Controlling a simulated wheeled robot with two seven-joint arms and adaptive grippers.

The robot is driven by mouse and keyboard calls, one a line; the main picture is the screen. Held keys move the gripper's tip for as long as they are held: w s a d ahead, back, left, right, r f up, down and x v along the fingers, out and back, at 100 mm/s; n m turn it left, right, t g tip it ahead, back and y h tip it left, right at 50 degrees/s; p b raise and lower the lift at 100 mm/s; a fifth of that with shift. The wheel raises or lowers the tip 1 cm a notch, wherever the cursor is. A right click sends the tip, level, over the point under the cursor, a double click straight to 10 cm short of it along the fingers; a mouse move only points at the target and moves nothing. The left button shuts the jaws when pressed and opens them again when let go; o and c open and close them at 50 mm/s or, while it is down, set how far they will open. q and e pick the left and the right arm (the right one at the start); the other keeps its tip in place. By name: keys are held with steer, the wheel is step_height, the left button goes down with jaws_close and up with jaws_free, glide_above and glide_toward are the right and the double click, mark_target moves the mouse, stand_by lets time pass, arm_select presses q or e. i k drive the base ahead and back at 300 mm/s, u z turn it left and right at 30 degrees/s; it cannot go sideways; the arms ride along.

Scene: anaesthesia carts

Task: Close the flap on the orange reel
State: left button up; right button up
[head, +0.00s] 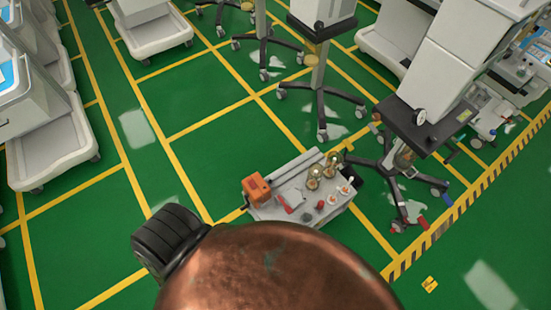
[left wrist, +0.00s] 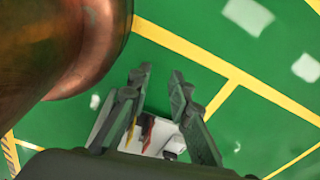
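An orange boxy thing (head: 256,188) stands at the left end of a small grey tray (head: 275,212) in the head view. It is too small to tell whether it is the reel or how any flap on it stands. Two small round white pieces with orange centres (head: 332,199) lie at the tray's right. My left gripper (left wrist: 161,75) shows in the left wrist view with its fingers apart and nothing clearly held. Beyond and between the fingers are a pale surface and a red piece (left wrist: 147,128). My right gripper is not in view.
Two brass-coloured round things (head: 313,178) and a red bit (head: 285,203) share the tray. A wheeled stand (head: 390,170) is close on its right. Grey carts (head: 50,150) line the left. A large copper-coloured rounded surface (head: 275,270) blocks the bottom of the head view.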

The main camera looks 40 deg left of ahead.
mark_target(267, 180)
steer(key=u, duration=1.3)
steer(key=k, duration=0.25)
steer(key=u, duration=0.1)
